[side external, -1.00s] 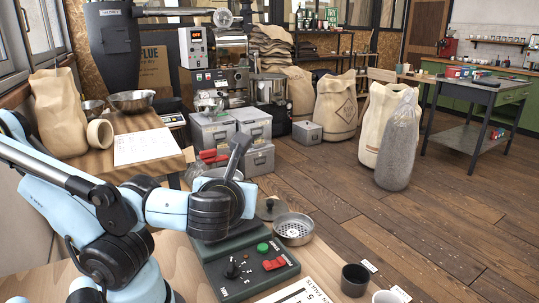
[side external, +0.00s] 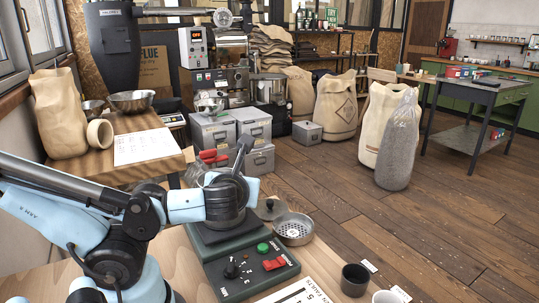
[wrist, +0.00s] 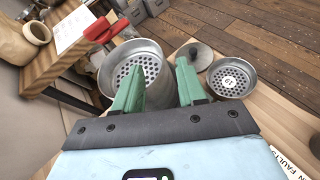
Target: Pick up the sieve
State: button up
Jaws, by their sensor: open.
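A round metal sieve (side external: 294,229) with a perforated bottom lies on the light wooden table, right of my arm. In the wrist view it appears right of my gripper, with a small white label on its bottom (wrist: 232,77). A larger metal vessel (wrist: 148,53), also with a perforated bottom, lies beyond and partly behind my left finger. My gripper (wrist: 160,72) is open, with its two green fingers spread apart and no object held between them. The fingers are apart from the smaller sieve. In the side view my arm hides the fingers.
A grey lid (wrist: 197,53) lies between the two perforated pieces; its dark knob shows in the side view (side external: 269,204). A green control box (side external: 245,266) with buttons stands below my arm. Two cups, one dark (side external: 354,279) and one pale (side external: 385,297), stand at the table's front.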

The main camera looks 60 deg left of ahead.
jog(key=shift+x, duration=2.45)
jog(key=shift+w, duration=0.1)
grip_shut()
